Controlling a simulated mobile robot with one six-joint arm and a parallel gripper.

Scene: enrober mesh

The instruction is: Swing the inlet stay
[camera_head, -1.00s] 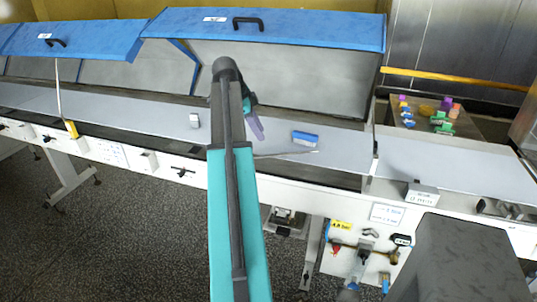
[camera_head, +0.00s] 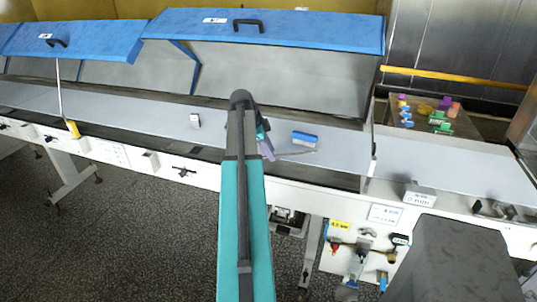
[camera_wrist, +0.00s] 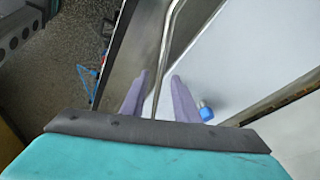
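A thin metal rod (camera_head: 297,154), which looks like the stay, lies low across the pale belt (camera_head: 345,152) below the raised right blue hood (camera_head: 300,30). In the wrist view the bent, shiny rod (camera_wrist: 167,38) runs from the top edge down between my fingers. My gripper (camera_wrist: 161,78) is open, its two purple fingers on either side of the rod with gaps showing. In the head view my gripper (camera_head: 266,149) is at the rod's left part, and my arm hides what lies behind. Whether a finger touches the rod I cannot tell.
A blue-and-white block (camera_head: 305,138) lies on the belt close to the rod. A small white box (camera_head: 195,121) stands farther left. Another rod with a yellow end (camera_head: 72,129) stands under the left hood (camera_head: 75,40). A tray (camera_head: 458,124) holds coloured items at right.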

